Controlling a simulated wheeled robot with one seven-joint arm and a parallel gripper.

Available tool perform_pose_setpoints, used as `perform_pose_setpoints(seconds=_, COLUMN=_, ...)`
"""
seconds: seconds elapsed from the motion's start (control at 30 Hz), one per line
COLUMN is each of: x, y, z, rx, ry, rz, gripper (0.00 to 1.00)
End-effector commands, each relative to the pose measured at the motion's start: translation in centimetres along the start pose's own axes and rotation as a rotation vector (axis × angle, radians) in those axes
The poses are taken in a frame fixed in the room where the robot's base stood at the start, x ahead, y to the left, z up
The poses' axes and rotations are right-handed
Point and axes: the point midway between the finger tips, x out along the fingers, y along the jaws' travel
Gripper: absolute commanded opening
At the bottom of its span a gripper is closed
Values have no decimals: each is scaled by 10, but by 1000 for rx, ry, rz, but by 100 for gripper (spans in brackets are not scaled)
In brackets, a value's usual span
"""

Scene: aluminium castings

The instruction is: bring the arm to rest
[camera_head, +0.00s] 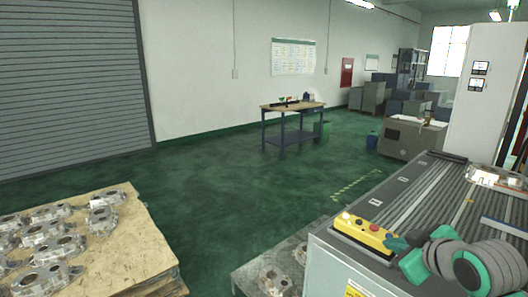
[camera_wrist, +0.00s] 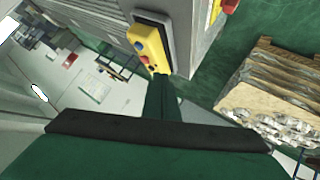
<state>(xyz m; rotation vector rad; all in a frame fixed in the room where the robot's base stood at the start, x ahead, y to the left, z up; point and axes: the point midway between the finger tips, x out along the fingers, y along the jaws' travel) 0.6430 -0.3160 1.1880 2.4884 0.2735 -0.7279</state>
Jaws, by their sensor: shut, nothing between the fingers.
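My arm, grey with green joint covers, is folded low at the right of the head view, over the near part of the grey machine top (camera_head: 420,200). My gripper (camera_head: 394,243) points left there, close to the yellow control box. In the wrist view my gripper (camera_wrist: 162,92) shows as a narrow green shape beyond a black bar. Its fingers are together with nothing between them. Whether any part of the arm touches the machine top cannot be told.
A yellow control box (camera_head: 364,233) with buttons sits at the machine's near edge. Several aluminium castings (camera_head: 48,230) lie on a wooden pallet (camera_head: 140,240) at lower left. More castings lie on a grey surface (camera_head: 252,272) beside the machine. Green floor (camera_head: 220,185) is clear towards the workbench (camera_head: 290,112).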

Motion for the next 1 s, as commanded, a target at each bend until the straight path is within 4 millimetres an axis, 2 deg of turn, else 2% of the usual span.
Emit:
perform_pose_setpoints(seconds=0.2, x=44, y=-47, z=-22, rx=119, ry=172, rz=-17, gripper=0)
perform_pose_setpoints(seconds=0.53, x=92, y=-121, z=-33, rx=352, ry=384, rz=-10, gripper=0)
perform_pose_setpoints(seconds=0.77, x=114, y=-178, z=-24, rx=514, ry=472, rz=6, gripper=0)
perform_pose_setpoints(seconds=1.0, x=125, y=-242, z=1, rx=667, ry=515, rz=36, gripper=0)
